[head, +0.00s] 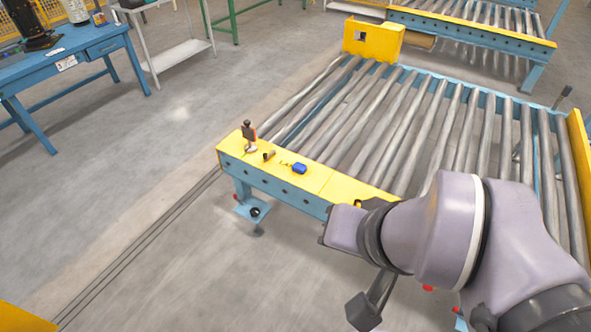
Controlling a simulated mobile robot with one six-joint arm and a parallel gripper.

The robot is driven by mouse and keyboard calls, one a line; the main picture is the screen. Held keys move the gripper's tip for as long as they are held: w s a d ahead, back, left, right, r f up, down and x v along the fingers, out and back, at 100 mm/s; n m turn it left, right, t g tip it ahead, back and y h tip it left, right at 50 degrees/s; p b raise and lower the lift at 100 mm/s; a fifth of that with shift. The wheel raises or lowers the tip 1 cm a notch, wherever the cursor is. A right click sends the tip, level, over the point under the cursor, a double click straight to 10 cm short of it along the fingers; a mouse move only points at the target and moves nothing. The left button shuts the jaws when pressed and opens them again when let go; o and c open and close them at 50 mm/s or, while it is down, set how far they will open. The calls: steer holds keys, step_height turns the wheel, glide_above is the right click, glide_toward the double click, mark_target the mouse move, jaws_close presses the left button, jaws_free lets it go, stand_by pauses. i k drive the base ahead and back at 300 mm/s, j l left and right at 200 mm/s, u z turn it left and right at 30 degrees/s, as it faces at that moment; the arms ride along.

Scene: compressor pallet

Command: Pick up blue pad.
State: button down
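A small blue block-like thing (299,168), which looks like the blue pad, lies on the yellow top of the roller conveyor's near rail. It is small in the head view and its details cannot be made out. My arm reaches in from the lower right. A dark part at its end (364,311), likely my gripper, hangs low in front of the conveyor, apart from the blue pad and to its lower right. Its fingers cannot be made out.
A small dark and reddish upright item (249,136) and a small dark item (268,156) stand on the same yellow rail (335,187), left of the pad. Bare rollers (385,125) lie behind. A blue workbench (110,45) is at the upper left; floor between is clear.

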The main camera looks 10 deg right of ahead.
mark_target(299, 168)
steer(key=i+j, duration=0.2)
steer(key=i, duration=0.25)
steer(key=i+j+z, duration=0.1)
steer(key=i, duration=0.4)
steer(key=i+j, duration=0.3)
steer(key=i, duration=0.15)
steer(key=i+j, duration=0.2)
steer(key=i, duration=0.25)
steer(key=z, duration=0.05)
